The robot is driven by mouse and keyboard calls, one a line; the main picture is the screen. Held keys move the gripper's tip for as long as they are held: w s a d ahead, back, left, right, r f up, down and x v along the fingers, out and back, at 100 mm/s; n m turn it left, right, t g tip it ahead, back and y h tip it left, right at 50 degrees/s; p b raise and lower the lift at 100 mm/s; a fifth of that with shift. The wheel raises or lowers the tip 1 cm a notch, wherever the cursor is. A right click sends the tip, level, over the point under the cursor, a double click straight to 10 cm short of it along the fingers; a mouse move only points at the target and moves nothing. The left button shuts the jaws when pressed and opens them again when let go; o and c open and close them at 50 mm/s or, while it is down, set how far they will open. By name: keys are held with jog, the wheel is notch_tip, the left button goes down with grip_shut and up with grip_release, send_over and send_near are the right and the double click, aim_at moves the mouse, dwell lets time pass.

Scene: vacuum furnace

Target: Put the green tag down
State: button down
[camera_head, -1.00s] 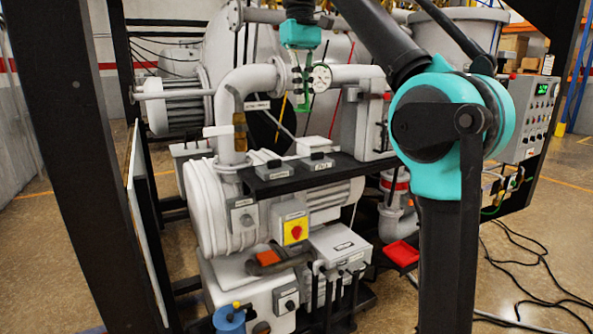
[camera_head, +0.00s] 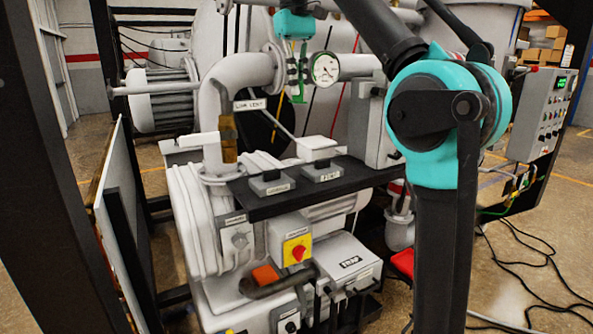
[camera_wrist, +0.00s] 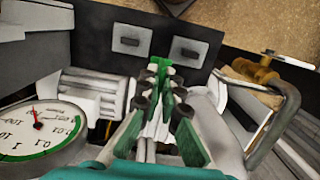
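My gripper (camera_head: 298,72) hangs in front of the pipes, above a black shelf, at upper centre of the head view. In the wrist view my gripper (camera_wrist: 158,82) has its fingertips close together. A bright green piece, which looks like the green tag (camera_wrist: 161,68), sits between the fingertips. The tag also shows below the gripper in the head view (camera_head: 299,94), small and partly hidden by the fingers. It appears clear of the shelf.
A round gauge (camera_head: 326,69) is close to the gripper's right. A red tray (camera_head: 402,262) is low right, partly hidden by my arm.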

notch_tip(320, 180, down, 20)
jog(key=shift+r, duration=0.25)
dwell(0.3)
jog(key=shift+f, duration=0.15)
jog(key=c, duration=2)
grip_release()
